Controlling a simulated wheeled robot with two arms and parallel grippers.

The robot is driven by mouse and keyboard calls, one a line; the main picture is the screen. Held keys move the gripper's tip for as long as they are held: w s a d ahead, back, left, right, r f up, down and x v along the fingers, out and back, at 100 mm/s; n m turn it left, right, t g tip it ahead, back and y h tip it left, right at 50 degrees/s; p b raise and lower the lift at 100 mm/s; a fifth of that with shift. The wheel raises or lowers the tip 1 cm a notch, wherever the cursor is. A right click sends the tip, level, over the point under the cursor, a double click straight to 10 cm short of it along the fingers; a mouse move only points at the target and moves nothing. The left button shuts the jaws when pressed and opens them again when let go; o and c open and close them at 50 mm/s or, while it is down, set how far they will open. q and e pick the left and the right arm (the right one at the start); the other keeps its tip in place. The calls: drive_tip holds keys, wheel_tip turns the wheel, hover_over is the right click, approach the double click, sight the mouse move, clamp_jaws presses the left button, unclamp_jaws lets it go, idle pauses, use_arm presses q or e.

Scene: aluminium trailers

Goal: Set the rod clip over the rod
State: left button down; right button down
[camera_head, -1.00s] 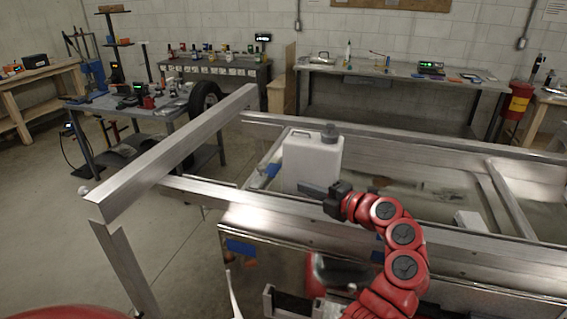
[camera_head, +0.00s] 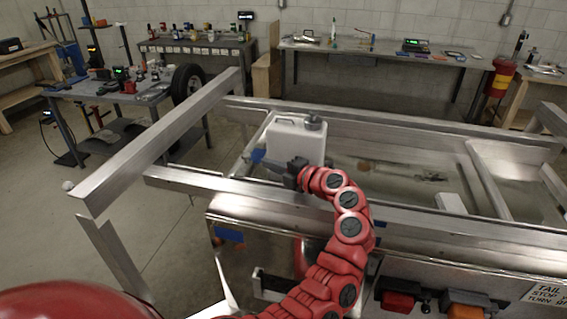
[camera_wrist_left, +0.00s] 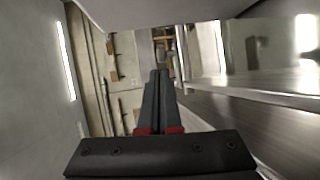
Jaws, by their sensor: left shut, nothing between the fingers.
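My left gripper (camera_head: 272,163) reaches over the near rail of the trailer frame, beside the white jug. In the left wrist view its dark fingers (camera_wrist_left: 157,78) are together with nothing between them. A small blue piece (camera_head: 257,155) shows at the gripper's tip, left of the jug; I cannot tell whether it is the rod clip or whether the fingers touch it. I cannot make out the rod for certain in either view. My right gripper is not in view.
The white jug (camera_head: 296,142) stands close to the gripper. Aluminium rails (camera_head: 240,190) and a crossbeam (camera_head: 150,150) surround the area. Red and amber tail lights (camera_head: 398,301) are at the trailer's near end. Benches (camera_head: 375,50) stand along the back wall.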

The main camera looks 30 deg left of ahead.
sight(249, 157)
use_arm(q)
drive_tip(key=p+x, duration=0.1)
drive_tip(key=x, duration=0.3)
drive_tip(key=shift+w+a+p, duration=0.15)
drive_tip(key=shift+a+p, duration=0.15)
drive_tip(key=shift+p, duration=0.1)
drive_tip(key=shift+w+a+f, duration=0.15)
drive_tip(key=shift+a+f, duration=0.05)
drive_tip(key=shift+a, duration=0.45)
drive_tip(key=shift+f, duration=0.1)
